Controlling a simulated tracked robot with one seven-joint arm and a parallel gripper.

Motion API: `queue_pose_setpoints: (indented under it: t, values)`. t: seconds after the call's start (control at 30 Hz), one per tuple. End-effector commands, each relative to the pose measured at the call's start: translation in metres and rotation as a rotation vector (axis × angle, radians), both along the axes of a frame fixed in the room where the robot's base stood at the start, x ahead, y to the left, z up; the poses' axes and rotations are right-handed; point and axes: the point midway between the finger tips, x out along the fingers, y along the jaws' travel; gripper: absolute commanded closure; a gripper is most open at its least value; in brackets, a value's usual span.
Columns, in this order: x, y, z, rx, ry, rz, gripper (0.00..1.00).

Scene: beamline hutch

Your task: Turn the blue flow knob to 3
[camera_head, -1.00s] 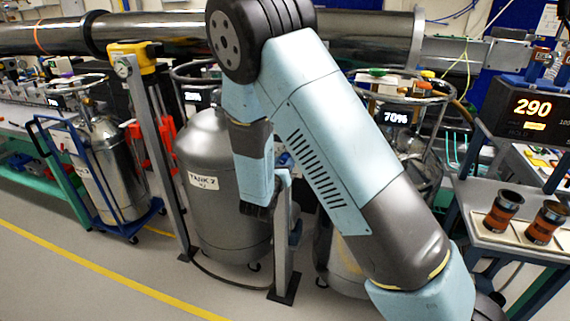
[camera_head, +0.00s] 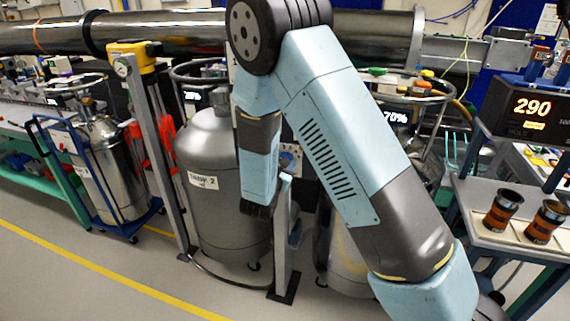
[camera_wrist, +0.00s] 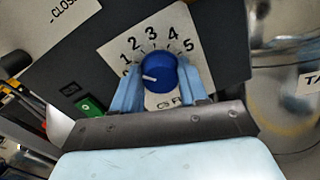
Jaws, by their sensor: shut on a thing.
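The blue flow knob (camera_wrist: 162,67) sits on a white dial plate (camera_wrist: 118,46) marked with numbers up to 5, in the wrist view. Its white pointer line points left, slightly down, near the 0 end of the scale and below the 1. The 3 stands above the knob. My gripper (camera_wrist: 159,74) has one pale blue finger on each side of the knob and is shut on it.
A green switch (camera_wrist: 90,106) is left of the dial on the same dark panel. In the head view, a silver tank (camera_head: 212,160) stands left of my arm, and a cart (camera_head: 505,240) with two copper-banded cylinders stands right. Open floor (camera_head: 60,275) lies at the front left.

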Motion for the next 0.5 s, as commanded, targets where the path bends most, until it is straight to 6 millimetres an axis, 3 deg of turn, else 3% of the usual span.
queue_pose_setpoints:
  t: [0.5]
  values:
    - [-0.0011,-0.0042,-0.0022,0.457,-0.164,-0.005,0.87]
